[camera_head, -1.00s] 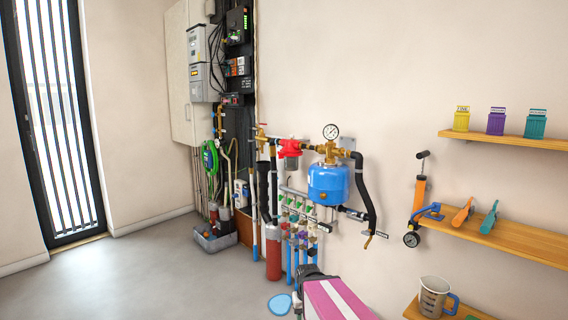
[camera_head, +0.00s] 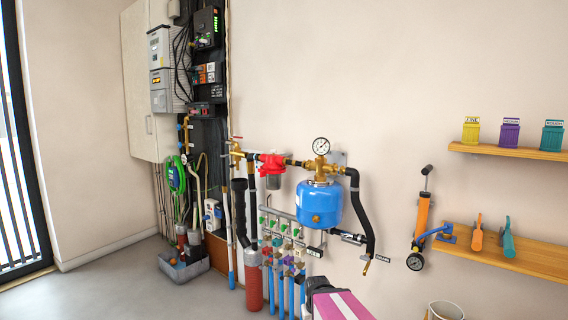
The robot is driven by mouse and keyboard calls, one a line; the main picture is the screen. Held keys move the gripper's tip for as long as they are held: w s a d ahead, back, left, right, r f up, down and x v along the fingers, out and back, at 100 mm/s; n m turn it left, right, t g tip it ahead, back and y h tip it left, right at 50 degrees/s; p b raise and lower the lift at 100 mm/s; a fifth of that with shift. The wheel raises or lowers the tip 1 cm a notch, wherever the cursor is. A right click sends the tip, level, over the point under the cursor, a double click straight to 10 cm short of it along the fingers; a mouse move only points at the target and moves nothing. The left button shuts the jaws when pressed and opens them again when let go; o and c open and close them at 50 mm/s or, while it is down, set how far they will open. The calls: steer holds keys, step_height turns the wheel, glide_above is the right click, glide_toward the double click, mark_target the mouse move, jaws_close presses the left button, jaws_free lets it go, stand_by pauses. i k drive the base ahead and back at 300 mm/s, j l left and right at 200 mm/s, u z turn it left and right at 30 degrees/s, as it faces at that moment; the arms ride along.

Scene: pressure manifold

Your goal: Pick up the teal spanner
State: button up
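The teal spanner (camera_head: 509,238) is at the right of the head view. It stands upright, slightly tilted, at the middle wooden shelf (camera_head: 555,258). An orange tool of similar shape (camera_head: 478,234) stands just left of it, with a small gap between them. A blue tool (camera_head: 438,233) is further left at the shelf's end. The spanner's lower end is at the shelf, but its exact seat is too small to tell.
An orange pump (camera_head: 422,220) hangs left of the shelf. Yellow, purple and teal containers stand on the upper shelf (camera_head: 500,151). A jug (camera_head: 445,310) is cut off below. A blue tank (camera_head: 318,204) and pipes project from the wall. Floor is clear at left.

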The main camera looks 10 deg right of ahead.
mark_target(509, 244)
steer(key=z, duration=1.9)
steer(key=k+l+z, duration=0.2)
steer(key=i+j, duration=0.1)
steer(key=j, duration=0.4)
steer(key=i, duration=0.05)
